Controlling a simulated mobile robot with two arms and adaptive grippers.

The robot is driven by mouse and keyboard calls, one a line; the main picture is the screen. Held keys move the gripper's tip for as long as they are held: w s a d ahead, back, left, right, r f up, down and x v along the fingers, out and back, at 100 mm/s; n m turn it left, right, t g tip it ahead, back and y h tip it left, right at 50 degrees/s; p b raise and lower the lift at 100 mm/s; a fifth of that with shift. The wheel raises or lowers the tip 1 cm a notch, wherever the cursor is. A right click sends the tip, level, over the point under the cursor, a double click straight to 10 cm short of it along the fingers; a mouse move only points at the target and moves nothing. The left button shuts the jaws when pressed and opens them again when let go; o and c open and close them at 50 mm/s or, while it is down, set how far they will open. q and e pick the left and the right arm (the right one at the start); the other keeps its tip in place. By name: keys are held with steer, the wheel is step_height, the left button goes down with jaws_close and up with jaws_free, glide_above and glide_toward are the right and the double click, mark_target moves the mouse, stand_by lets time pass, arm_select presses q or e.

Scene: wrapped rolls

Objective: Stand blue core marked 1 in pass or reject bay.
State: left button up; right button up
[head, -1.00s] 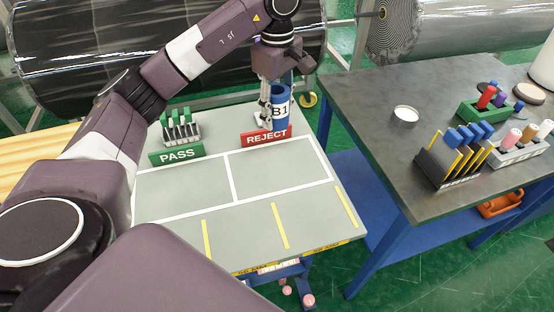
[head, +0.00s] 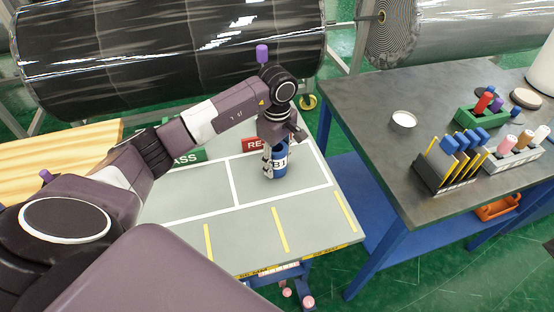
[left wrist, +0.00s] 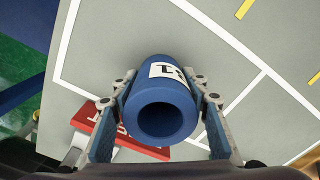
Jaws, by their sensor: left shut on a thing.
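The blue core (head: 281,164), with a white label reading B1, is roughly upright in my left gripper (head: 270,164). It is over the right white-lined bay (head: 310,173), in front of the red REJECT sign (head: 252,145). I cannot tell whether its base touches the table. In the left wrist view the fingers (left wrist: 160,115) lie on both sides of the core (left wrist: 158,85), its hollow end facing the camera. The green PASS sign (head: 188,157) behind the left bay (head: 195,190) is partly hidden by my arm. My right gripper is not in view.
The grey table (head: 240,248) has yellow stripes at its front and looks clear there. A dark bench (head: 375,105) at right holds a round white dish (head: 404,119), a black rack (head: 440,180) and racks of coloured pegs. Large wrapped rolls (head: 170,45) lie behind.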

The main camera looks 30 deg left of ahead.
arm_select(q)
steer(key=shift+f, duration=0.2)
steer(key=o, duration=1.3)
steer(key=shift+r, duration=0.15)
steer(key=shift+r, duration=0.2)
step_height(320, 180, up, 12)
steer(key=b, duration=0.3)
steer(key=shift+f, duration=0.15)
